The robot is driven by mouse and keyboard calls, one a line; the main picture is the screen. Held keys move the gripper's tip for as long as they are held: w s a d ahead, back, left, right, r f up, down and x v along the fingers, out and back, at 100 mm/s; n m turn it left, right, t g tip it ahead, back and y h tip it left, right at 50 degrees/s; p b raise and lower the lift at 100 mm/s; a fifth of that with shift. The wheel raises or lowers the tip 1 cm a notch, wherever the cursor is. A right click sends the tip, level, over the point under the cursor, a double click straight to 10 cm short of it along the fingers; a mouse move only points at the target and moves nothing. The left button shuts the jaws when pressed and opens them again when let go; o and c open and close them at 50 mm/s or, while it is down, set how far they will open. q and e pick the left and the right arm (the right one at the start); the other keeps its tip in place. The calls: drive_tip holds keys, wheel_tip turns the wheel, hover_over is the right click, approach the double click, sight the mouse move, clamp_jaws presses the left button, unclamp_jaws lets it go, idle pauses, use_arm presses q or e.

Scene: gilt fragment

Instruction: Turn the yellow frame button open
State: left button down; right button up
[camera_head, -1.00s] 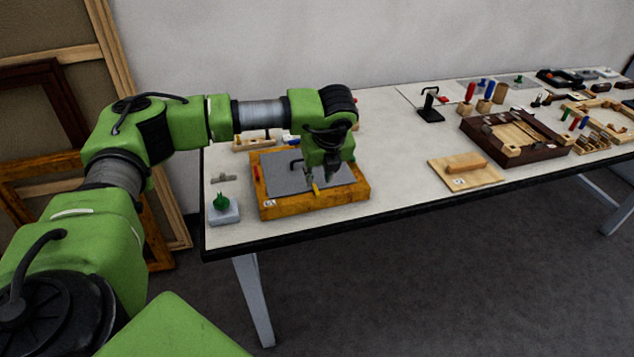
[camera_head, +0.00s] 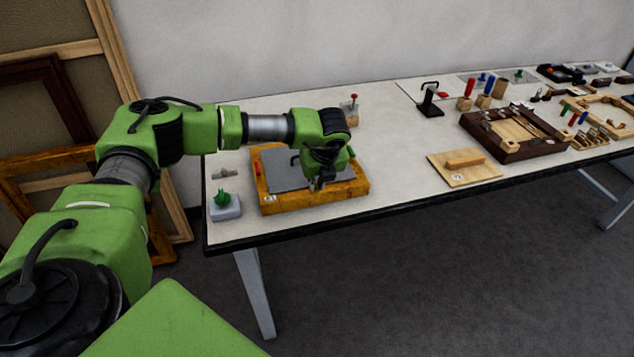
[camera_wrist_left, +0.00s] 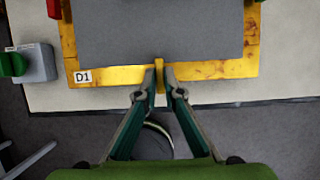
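The yellow wooden frame (camera_head: 282,207) lies on the table's left part, with a grey panel (camera_head: 285,175) inside it. The wrist view shows its near rail (camera_wrist_left: 115,76) with a D1 label. The yellow frame button (camera_wrist_left: 159,76) is a narrow upright strip at the middle of that rail, crossing its edge. My left gripper (camera_wrist_left: 159,80) has one fingertip on each side of the button, closed in tightly on it. In the head view the left gripper (camera_head: 318,184) points down at the near rail and hides the button. My right gripper is not in view.
A red button (camera_head: 257,170) sits on the frame's left rail and a green one (camera_head: 351,152) at its right. A grey block with a green knob (camera_head: 224,203) stands left of the frame. A board with a wooden handle (camera_head: 464,163) and a dark frame (camera_head: 512,140) lie farther right.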

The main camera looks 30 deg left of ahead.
use_arm(q)
drive_tip(key=shift+a+f+m+t+b, duration=0.15)
drive_tip(key=shift+m+t+b, duration=0.25)
drive_tip(key=shift+b, duration=0.5)
drive_tip(key=m+h+b, duration=0.1)
drive_tip(key=m+b, duration=0.2)
drive_tip(key=m+h+b, duration=0.1)
drive_tip(key=m+b, duration=0.2)
drive_tip(key=shift+s+a+f+t, duration=0.1)
drive_tip(key=shift+s+a+t, duration=0.05)
drive_tip(key=shift+t, duration=0.25)
drive_tip(key=shift+a+m+h+b, duration=0.1)
drive_tip(key=shift+m+h+b, duration=0.4)
drive_tip(key=shift+m+b, duration=0.4)
drive_tip(key=m, duration=0.2)
drive_tip(key=m+h+b, duration=0.1)
drive_tip(key=shift+a+r+m, duration=0.1)
drive_tip(key=shift+r+m, duration=0.1)
drive_tip(key=shift+m, duration=0.2)
drive_tip(key=shift+a+m+h, duration=0.1)
drive_tip(key=shift+m+h, duration=0.6)
drive_tip(key=shift+m, duration=0.5)
drive_tip(key=shift+r+m+g+h, duration=0.1)
drive_tip(key=shift+m+g+h, duration=0.35)
drive_tip(key=shift+m, duration=1.05)
drive_tip(key=shift+a, duration=0.1)
